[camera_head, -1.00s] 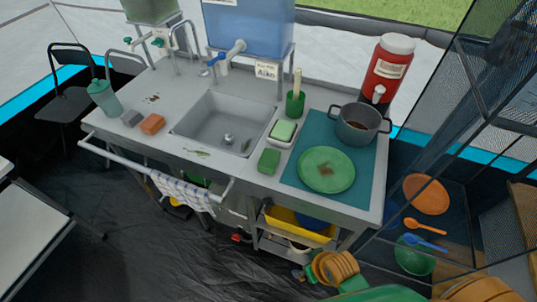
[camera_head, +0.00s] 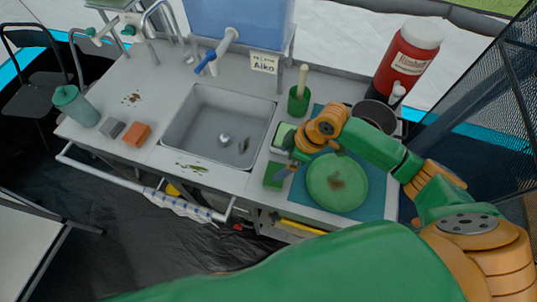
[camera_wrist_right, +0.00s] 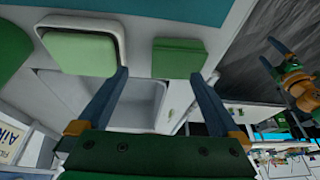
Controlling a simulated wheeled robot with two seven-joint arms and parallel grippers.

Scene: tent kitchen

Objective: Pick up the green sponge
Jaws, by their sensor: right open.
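The green sponge (camera_head: 273,176) is a small green block lying on the counter near its front edge, right of the sink. It also shows in the right wrist view (camera_wrist_right: 178,58). My right gripper (camera_head: 288,167) is just above and beside it, and in the wrist view its two fingers (camera_wrist_right: 159,75) are spread apart and empty, with the sponge beyond them. I cannot tell the height gap. A lighter green block (camera_wrist_right: 82,53) sits in a white dish next to the sponge. My left gripper (camera_wrist_right: 275,58) shows small at the right of the wrist view; its jaws are unclear.
The sink (camera_head: 205,130) is left of the sponge. A green plate (camera_head: 325,190) on a teal mat lies to the right. A green cup (camera_head: 298,101) with a brush, a pot (camera_head: 375,117) and a red dispenser (camera_head: 408,62) stand behind. My right arm covers part of the counter.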

